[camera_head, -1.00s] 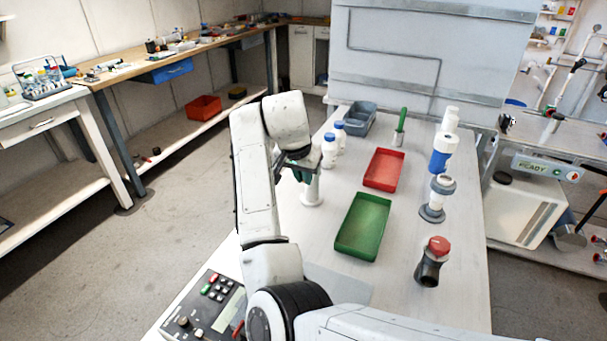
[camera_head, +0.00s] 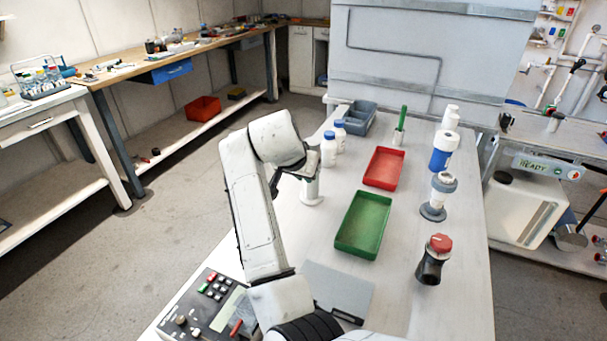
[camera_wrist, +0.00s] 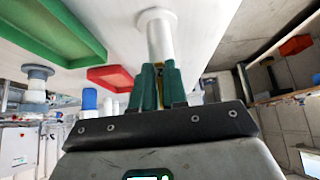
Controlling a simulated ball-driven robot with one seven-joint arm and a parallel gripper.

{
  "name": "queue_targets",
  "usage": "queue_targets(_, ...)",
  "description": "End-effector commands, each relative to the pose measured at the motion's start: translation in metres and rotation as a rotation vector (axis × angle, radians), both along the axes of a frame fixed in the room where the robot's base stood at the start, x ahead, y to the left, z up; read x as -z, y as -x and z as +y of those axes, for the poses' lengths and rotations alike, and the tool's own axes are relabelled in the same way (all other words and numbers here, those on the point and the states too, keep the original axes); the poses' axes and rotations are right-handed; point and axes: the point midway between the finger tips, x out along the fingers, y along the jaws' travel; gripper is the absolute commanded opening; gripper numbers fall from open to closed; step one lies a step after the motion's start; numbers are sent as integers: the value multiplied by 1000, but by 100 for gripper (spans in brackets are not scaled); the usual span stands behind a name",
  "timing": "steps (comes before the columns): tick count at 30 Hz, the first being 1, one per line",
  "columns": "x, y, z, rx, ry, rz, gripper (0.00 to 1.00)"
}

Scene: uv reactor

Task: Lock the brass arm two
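A white post (camera_head: 312,188) with a round foot stands upright at the left edge of the bench. It also shows in the wrist view (camera_wrist: 159,38), where the scene looks upside down. My gripper (camera_wrist: 160,86) has green fingers close together at the end of this post. A thin brass-coloured piece (camera_wrist: 160,84), likely the brass arm, shows in the narrow gap between the fingers. The fingers appear shut on it, though their bodies hide most of it. In the head view my wrist covers the fingers and the brass piece. I cannot read a number on the arm.
A green tray (camera_head: 362,252) and a red tray (camera_head: 371,183) lie right of the post. White bottles (camera_head: 329,150) stand behind it. A red-capped dark fitting (camera_head: 433,262) and a grey-flanged fitting (camera_head: 432,212) stand at right. A control panel (camera_head: 207,310) is in front.

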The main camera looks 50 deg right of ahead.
Motion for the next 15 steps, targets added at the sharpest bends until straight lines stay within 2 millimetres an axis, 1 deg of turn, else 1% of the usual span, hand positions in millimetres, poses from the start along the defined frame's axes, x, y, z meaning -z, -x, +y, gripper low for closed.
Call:
queue_targets(1,0,0,0,0,-1,0,19)
queue_targets(7,0,0,0,0,-1,0,37)
queue_targets(15,-2,0,1,-1,0,-1,37)
